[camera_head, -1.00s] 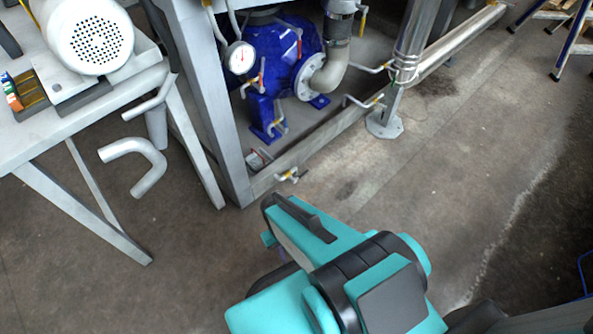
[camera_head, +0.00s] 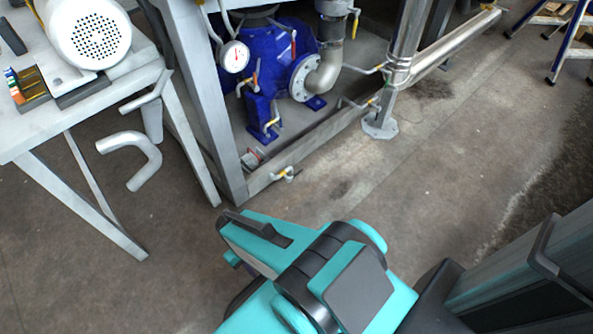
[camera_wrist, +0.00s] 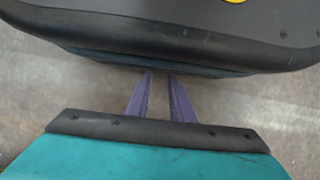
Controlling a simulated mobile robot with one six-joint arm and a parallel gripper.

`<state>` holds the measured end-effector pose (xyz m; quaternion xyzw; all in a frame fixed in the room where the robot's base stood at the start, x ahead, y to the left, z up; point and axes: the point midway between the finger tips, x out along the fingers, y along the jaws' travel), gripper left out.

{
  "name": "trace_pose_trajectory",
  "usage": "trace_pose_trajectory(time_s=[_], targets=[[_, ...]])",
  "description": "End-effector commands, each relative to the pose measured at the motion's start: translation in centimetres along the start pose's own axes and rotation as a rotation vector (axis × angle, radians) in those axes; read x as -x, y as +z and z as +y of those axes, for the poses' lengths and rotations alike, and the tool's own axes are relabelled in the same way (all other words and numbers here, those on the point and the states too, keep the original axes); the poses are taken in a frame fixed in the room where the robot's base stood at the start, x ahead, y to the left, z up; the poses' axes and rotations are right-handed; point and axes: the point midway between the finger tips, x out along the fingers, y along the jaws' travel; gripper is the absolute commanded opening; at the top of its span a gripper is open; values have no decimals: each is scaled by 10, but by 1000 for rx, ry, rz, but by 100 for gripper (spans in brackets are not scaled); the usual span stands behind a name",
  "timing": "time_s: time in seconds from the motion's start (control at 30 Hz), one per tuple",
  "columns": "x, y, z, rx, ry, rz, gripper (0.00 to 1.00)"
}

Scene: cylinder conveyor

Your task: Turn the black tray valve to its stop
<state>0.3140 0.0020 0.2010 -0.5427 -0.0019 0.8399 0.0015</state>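I cannot make out a black tray valve in either view. A small valve with a pale, yellow-marked handle (camera_head: 285,173) sits on the lower front rail of the metal pump frame in the head view. Other valves with red, yellow or orange handles are around the blue pump (camera_head: 268,60). My gripper (camera_wrist: 161,76) shows in the wrist view as two purple fingers with a gap between them, open and empty. It faces bare floor and a dark rounded body.
A grey table (camera_head: 85,105) with a white motor (camera_head: 90,35) stands at the left; a bent pipe (camera_head: 137,160) is beside its leg. A steel post (camera_head: 380,125) stands right of the pump. The floor (camera_head: 440,180) at the centre right is clear.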

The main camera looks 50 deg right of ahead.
Motion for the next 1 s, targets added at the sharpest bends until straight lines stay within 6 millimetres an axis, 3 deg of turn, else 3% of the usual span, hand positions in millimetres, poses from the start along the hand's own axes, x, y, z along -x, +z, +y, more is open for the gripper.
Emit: trace_pose_trajectory(time_s=[0.37,0.57,0.67,1.0], targets=[[0,0,0,-1,0,0,21],[-1,-12,4,-34,-16,6,21],[-1,-27,10,-79,-38,13,21],[9,-106,70,-353,-171,49,21]])
